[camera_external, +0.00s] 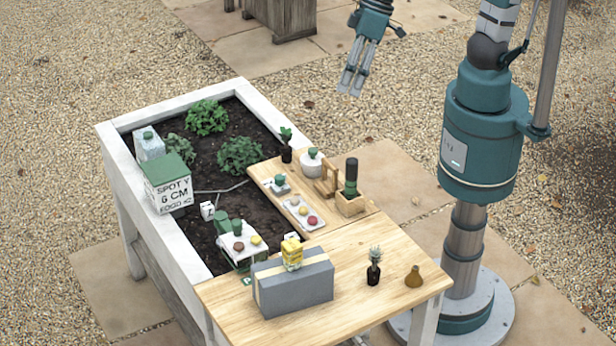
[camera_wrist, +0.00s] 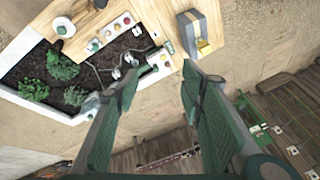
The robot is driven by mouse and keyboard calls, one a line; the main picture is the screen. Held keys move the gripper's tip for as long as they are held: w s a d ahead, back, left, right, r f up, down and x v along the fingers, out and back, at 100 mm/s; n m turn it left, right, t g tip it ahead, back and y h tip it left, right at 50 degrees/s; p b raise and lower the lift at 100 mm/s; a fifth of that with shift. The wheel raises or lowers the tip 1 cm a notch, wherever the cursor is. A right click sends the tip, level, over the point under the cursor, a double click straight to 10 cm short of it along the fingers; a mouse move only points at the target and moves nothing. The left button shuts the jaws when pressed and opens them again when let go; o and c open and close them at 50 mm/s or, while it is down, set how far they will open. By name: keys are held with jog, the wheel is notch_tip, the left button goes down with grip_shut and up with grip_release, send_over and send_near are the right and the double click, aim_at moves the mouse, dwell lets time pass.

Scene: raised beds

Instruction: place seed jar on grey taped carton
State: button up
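The grey carton (camera_external: 292,283), with a pale tape strip, lies on the front part of the wooden top; it also shows in the wrist view (camera_wrist: 188,33). A small yellow patterned container (camera_external: 291,255) stands on it. A white round jar with a green lid (camera_external: 311,162) stands at the far end of the wooden board and looks like the seed jar, though no label is readable. It seems to show at upper left in the wrist view (camera_wrist: 62,28). My gripper (camera_external: 350,90) is raised beyond the bed, apart from everything. Its fingers (camera_wrist: 160,78) are spread and empty.
A wooden caddy with a dark bottle (camera_external: 351,178) stands close to the jar. A tray of round items (camera_external: 301,213), a small potted plant (camera_external: 374,266) and a brown gourd-like vase (camera_external: 414,276) are on the wood. A green-topped box (camera_external: 168,183) sits on the bed rim.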

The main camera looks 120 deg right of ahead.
jog(key=s+d+f+n+t, duration=0.1)
jog(key=s+d+n, duration=0.1)
jog(key=s, duration=0.5)
jog(key=s+d+f+n+t, duration=0.1)
jog(key=s+d+n, duration=0.2)
jog(key=s, duration=0.5)
jog(key=shift+f+n+t, duration=0.3)
jog(key=shift+n, duration=0.2)
